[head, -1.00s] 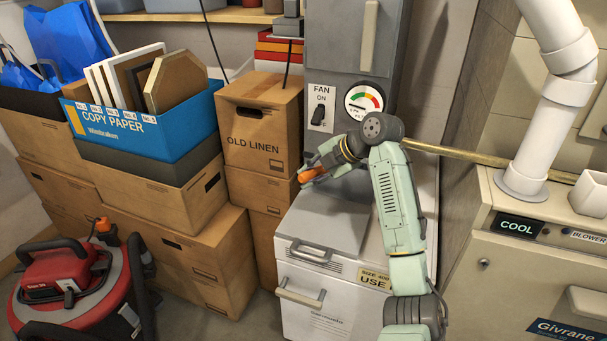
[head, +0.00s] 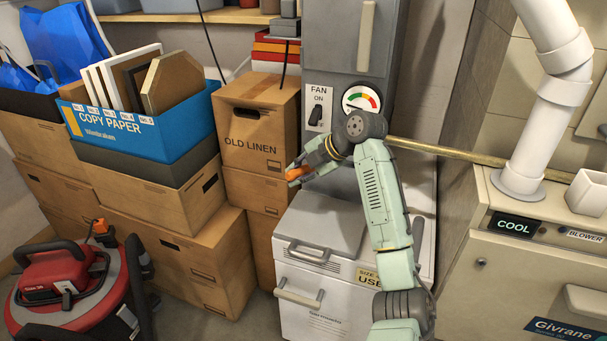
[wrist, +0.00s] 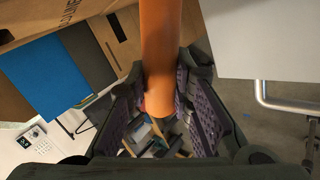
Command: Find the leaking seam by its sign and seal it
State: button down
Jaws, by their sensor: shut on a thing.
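My gripper (head: 298,174) is shut on an orange cylinder-like thing (head: 297,173), held in the air in front of the OLD LINEN box and above the white chest. In the wrist view the orange thing (wrist: 160,60) runs up between the two ridged finger pads of my gripper (wrist: 165,110). I cannot tell for sure what it is. A grey upright cabinet (head: 345,60) carries a FAN switch (head: 316,117) and a round gauge (head: 361,101), partly hidden by my arm. No leaking seam or sign of one is clear in these frames.
A red vacuum (head: 70,285) stands at front left. A white chest (head: 315,290) sits below my gripper. A brass pipe (head: 470,155) and white duct (head: 545,120) are right.

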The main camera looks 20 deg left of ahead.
jog(key=shift+a, duration=0.7)
jog(key=shift+d, duration=0.15)
jog(key=shift+d, duration=2.15)
jog(key=shift+a, duration=0.15)
jog(key=shift+a, duration=2.15)
jog(key=shift+d, duration=0.1)
jog(key=d, duration=0.8)
jog(key=shift+b, duration=0.45)
jog(key=shift+s, duration=0.1)
